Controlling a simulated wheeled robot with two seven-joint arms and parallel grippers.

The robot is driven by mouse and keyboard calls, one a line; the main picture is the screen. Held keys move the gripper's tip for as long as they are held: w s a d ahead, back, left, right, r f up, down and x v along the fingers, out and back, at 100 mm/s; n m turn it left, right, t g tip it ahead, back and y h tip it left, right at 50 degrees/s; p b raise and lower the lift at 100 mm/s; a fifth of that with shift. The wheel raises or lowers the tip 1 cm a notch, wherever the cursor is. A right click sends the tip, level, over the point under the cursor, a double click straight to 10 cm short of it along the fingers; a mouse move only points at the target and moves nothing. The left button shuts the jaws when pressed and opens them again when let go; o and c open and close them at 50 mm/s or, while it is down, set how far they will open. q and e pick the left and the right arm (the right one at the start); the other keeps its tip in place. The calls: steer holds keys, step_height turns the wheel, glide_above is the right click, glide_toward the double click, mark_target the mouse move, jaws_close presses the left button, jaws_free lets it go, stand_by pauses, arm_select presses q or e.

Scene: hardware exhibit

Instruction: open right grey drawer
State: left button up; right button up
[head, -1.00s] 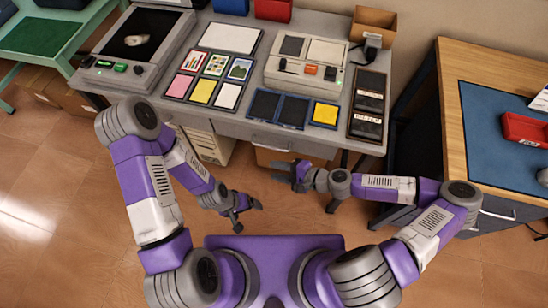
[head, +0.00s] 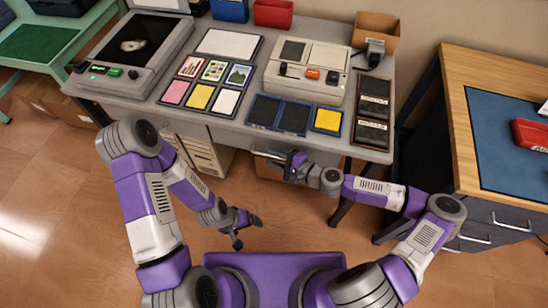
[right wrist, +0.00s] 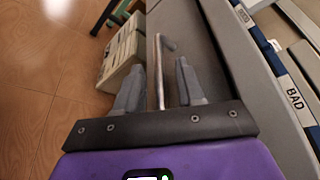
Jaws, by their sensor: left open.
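The grey drawer (right wrist: 188,28) is set in the front of the grey desk, below the desktop. Its metal bar handle (right wrist: 160,62) stands between the two fingers of my right gripper (right wrist: 158,84) in the right wrist view, with a gap on each side. The right gripper is open. In the head view the right gripper (head: 270,157) is at the desk's front edge, and the drawer front is mostly hidden under the desktop. The drawer looks shut. My left gripper (head: 248,231) is open and empty over the floor, in front of the desk.
The grey desk (head: 228,130) carries display cards, a beige device (head: 307,75) and dark trays. A cream cabinet (head: 203,155) stands under it. A wooden-topped table (head: 460,130) with its own drawers is at the right. The floor before the desk is clear.

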jaws_close()
steer(key=shift+a, duration=0.1)
stand_by(0.4)
